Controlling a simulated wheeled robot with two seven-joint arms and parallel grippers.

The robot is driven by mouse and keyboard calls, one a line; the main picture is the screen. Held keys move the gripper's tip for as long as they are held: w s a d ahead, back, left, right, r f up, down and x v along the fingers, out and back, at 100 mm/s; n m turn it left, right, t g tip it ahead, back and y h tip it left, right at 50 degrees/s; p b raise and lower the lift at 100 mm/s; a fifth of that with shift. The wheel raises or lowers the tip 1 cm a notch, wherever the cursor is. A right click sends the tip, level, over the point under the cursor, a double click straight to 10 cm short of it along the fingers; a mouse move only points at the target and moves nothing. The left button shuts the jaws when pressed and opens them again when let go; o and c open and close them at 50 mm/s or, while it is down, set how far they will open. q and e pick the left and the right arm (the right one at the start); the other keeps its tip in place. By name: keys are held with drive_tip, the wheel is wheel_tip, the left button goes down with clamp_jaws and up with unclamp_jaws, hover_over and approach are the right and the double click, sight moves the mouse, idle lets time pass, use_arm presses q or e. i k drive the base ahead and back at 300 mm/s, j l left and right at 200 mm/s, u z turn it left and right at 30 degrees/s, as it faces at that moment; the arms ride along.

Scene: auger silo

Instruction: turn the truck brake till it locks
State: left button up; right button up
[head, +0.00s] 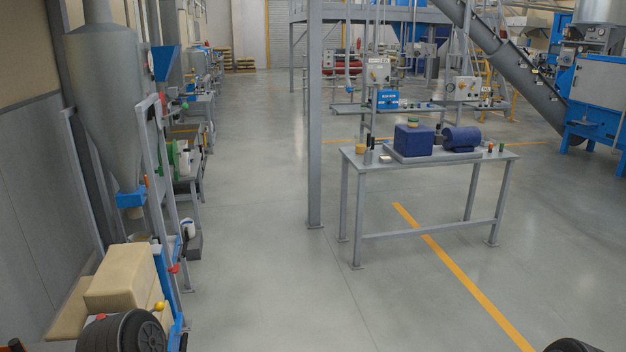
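I cannot pick out the truck brake for certain in the head view. At the lower left a stack of beige blocks (122,291) sits beside a blue and grey upright frame. A small yellow knob (160,306) shows at the right side of the blocks, and a small red part (174,268) is on the frame just above it. Whether either belongs to a brake cannot be told. A dark ribbed round part covers what lies below the blocks. Neither of my grippers shows in this view.
A grey hopper (105,100) and racks line the left wall. The floor between (250,200) is clear. A yellow line (460,275) crosses it at right.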

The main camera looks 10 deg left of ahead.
sight(175, 269)
drive_tip(key=i+u, duration=0.1)
drive_tip(key=i, duration=0.45)
drive_tip(key=i+l+u, duration=0.15)
drive_tip(key=i, duration=0.4)
drive_tip(key=i+l+u, duration=0.1)
drive_tip(key=i, duration=0.4)
drive_tip(key=i+l+u, duration=0.1)
drive_tip(key=i, duration=0.45)
drive_tip(key=i+l+u, duration=0.1)
drive_tip(key=i+l, duration=0.2)
drive_tip(key=i, duration=0.2)
drive_tip(key=i+j, duration=0.1)
drive_tip(key=j, duration=0.25)
drive_tip(key=i+j, duration=0.1)
drive_tip(key=j, duration=0.2)
